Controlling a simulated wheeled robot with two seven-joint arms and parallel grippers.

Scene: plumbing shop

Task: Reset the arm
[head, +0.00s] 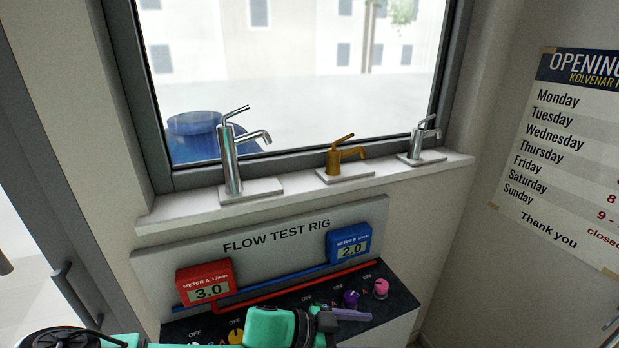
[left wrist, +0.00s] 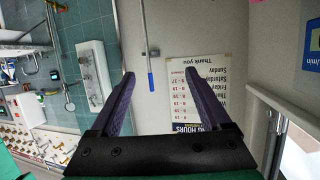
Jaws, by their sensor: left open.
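My left arm comes in along the bottom of the head view, green with a dark wrist. My left gripper (head: 350,314), with purple fingers, is over the front of the dark panel of the flow test rig (head: 277,237). In the left wrist view my left gripper (left wrist: 160,76) has its two purple fingers spread wide apart, with nothing held between them. My right gripper is in neither view. The arm hides part of the panel and some of its knobs.
An orange knob (head: 236,332), a purple knob (head: 351,298) and a pink knob (head: 381,288) are close to the gripper. A red meter (head: 205,283) reads 3.0 and a blue meter (head: 349,243) reads 2.0. Three taps stand on the windowsill (head: 290,187).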

